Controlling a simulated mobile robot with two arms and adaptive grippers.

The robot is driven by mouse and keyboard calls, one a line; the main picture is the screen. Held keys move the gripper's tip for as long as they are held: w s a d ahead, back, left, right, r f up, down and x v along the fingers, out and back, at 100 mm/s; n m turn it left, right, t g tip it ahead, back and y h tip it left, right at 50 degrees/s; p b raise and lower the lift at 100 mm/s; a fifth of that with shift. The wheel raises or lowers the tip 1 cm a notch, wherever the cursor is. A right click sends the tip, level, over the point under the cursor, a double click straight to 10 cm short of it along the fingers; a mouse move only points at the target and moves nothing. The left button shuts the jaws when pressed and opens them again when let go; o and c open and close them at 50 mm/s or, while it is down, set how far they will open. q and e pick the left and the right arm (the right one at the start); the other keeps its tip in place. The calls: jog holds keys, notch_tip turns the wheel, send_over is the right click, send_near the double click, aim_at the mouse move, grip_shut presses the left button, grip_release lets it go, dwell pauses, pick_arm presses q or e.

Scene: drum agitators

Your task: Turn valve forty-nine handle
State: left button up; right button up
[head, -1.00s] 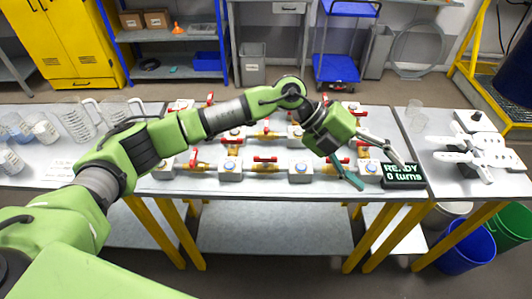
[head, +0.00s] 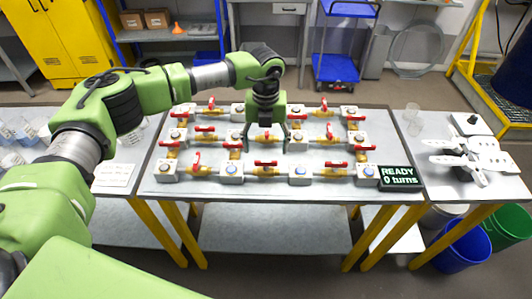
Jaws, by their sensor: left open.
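Several brass valves with red handles sit in a grid of pale blocks with round caps on the middle table. The numbers are too small to read, so I cannot tell which is valve forty-nine. My left gripper (head: 267,134) points down over the middle-row valve (head: 267,138) near the grid's centre. Its fingers are apart, one on each side of that valve. The gripper hides most of that valve's handle, and I cannot tell whether they touch. A black display (head: 400,177) at the grid's front right corner reads "READY 0 turns". My right gripper is out of view.
Neighbouring red-handled valves stand close around, such as a front-row one (head: 266,168) and a back-right one (head: 324,110). The middle table's front strip is clear.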

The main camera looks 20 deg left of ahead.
aim_at(266, 161)
pick_arm(q)
notch_tip(266, 161, down, 6)
jog(key=shift+d+r+p, duration=0.1)
jog(key=shift+p, duration=0.75)
jog(key=c, duration=1.1)
